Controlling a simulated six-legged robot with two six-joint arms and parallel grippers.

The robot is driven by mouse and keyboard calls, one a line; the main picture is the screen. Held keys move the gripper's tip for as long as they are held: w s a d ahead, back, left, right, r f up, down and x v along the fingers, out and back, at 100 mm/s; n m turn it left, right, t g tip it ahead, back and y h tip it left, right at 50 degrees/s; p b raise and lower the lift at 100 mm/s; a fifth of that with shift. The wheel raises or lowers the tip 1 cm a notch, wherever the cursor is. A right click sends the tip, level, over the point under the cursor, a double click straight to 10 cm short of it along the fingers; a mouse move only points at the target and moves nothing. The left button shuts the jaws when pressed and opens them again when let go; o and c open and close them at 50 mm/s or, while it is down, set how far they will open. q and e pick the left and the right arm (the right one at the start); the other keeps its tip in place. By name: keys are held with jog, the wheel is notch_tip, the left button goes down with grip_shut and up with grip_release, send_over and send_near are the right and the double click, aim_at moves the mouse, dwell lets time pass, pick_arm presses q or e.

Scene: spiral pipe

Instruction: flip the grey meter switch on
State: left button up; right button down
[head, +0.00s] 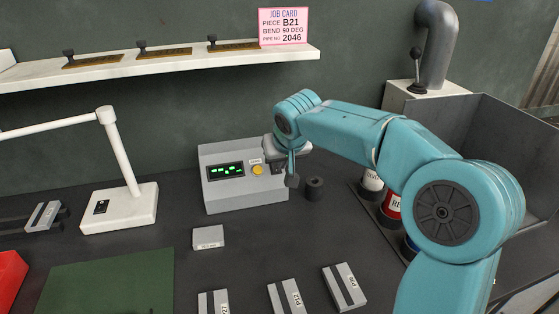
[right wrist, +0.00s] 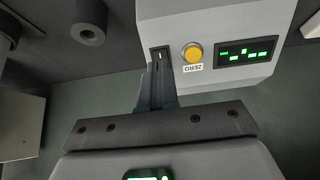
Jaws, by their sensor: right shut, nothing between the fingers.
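The grey meter (head: 222,192) stands on the dark bench at the middle of the head view. Its display (head: 225,171) shows green segments. A yellow button (head: 257,170) sits beside the display. In the right wrist view the meter (right wrist: 207,20) shows the yellow button (right wrist: 193,53), marked ZERO, and a dark switch slot (right wrist: 159,53) with a small light mark. My right gripper (head: 291,181) is shut and empty at the meter's right side. Its fingertips (right wrist: 160,72) lie at the lower end of the slot; I cannot tell if they touch it. My left gripper is not in view.
A dark ring (head: 314,188) stands just right of the meter. Cans (head: 391,206) stand behind my right arm. A white lamp (head: 120,207) is at left. Grey blocks (head: 208,237) and a green mat (head: 110,283) lie in front. A shelf (head: 160,67) runs above.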

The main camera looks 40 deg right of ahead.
jog(key=s+v, duration=0.1)
jog(key=v, duration=0.8)
jog(key=shift+a, duration=0.3)
jog(key=shift+s+f, duration=0.15)
jog(key=shift+s, duration=0.05)
